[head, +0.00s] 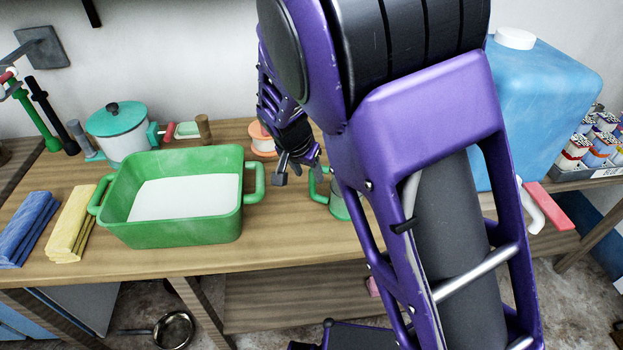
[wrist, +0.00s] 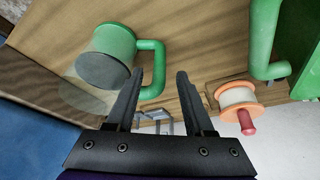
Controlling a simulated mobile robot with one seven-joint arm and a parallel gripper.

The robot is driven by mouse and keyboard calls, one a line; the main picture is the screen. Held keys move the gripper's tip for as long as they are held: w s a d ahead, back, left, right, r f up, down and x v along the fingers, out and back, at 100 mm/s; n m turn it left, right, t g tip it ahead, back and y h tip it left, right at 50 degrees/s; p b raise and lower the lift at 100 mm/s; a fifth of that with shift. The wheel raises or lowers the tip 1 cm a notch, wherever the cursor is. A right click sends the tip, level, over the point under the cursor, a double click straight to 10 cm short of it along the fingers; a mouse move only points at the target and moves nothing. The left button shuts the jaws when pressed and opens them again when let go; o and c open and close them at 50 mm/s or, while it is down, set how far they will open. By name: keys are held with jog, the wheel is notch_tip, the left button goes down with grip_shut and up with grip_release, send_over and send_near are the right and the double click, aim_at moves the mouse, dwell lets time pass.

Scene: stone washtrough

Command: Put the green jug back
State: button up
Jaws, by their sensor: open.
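The green jug (wrist: 106,50) stands on the wooden table, with a grey round top and a looped green handle (wrist: 158,68) on its right in the wrist view. In the head view the jug (head: 338,205) is partly hidden behind my arm, its handle towards the left. My gripper (wrist: 160,76) is open and empty. Its fingertips appear on either side of the handle's lower part in the wrist view; I cannot tell the depth. In the head view my gripper (head: 299,174) is just above and left of the jug. A pale round patch (wrist: 88,97) lies beside the jug.
A green basin (head: 172,228) with white contents stands left of the jug. An orange and white spool (head: 262,138) is behind. A lidded pot (head: 117,130), yellow cloth (head: 70,225) and blue cloth (head: 28,228) are left. A big blue container (head: 540,100) stands right.

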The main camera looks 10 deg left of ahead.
jog(key=v, duration=0.6)
